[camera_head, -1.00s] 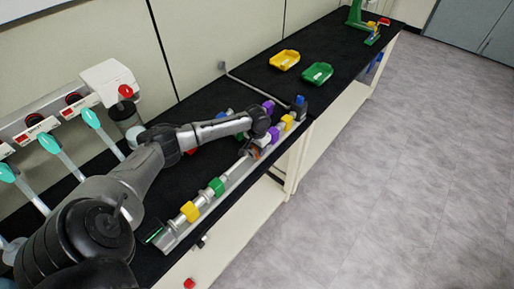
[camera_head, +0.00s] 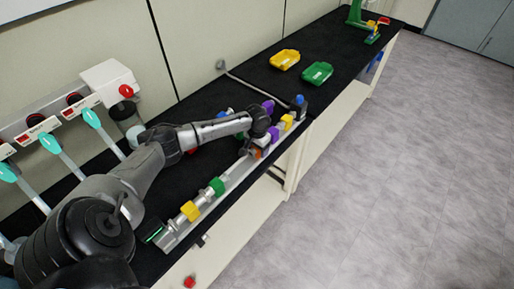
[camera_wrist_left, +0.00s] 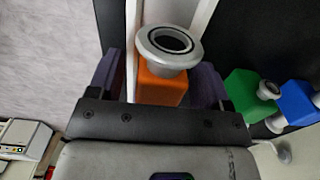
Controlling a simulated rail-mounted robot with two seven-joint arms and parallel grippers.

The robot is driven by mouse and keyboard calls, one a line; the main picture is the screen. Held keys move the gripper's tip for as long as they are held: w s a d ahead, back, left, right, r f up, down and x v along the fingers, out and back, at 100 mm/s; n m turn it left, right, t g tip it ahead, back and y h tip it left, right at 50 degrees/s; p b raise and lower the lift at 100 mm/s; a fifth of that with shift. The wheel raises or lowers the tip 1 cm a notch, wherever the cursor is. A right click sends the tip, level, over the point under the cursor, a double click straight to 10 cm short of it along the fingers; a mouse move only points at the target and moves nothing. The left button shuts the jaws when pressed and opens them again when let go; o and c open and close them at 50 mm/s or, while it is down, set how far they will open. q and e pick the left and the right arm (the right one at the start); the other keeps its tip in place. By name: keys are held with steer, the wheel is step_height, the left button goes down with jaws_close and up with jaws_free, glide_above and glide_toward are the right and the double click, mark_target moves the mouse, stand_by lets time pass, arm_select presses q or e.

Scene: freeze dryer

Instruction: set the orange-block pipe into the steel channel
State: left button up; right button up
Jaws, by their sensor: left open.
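The orange-block pipe (camera_wrist_left: 160,88) shows in the left wrist view, with its grey round flange facing the camera. Its block stands between the two dark fingers of my left gripper (camera_wrist_left: 157,82), which is open around it. In the head view, a bit of the orange block (camera_head: 258,154) shows below the gripper (camera_head: 252,147). The pale steel channel (camera_head: 234,180) runs along the bench's front edge, and its walls show beside the block in the wrist view. The orange block appears to sit in the channel's line; how deep it is seated is hidden. My right gripper is not in view.
Yellow (camera_head: 190,211) and green (camera_head: 217,186) blocks sit in the channel's near part, and purple (camera_head: 273,133) and yellow (camera_head: 287,121) ones beyond the gripper. Green (camera_wrist_left: 243,92) and blue (camera_wrist_left: 297,101) block pipes lie beside the channel. Yellow (camera_head: 285,60) and green (camera_head: 317,73) trays stand further back.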

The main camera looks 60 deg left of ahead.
arm_select(q)
step_height(320, 180, up, 14)
steer(key=p, duration=0.1)
steer(key=shift+p, duration=0.35)
steer(key=shift+f, duration=0.1)
stand_by(0.8)
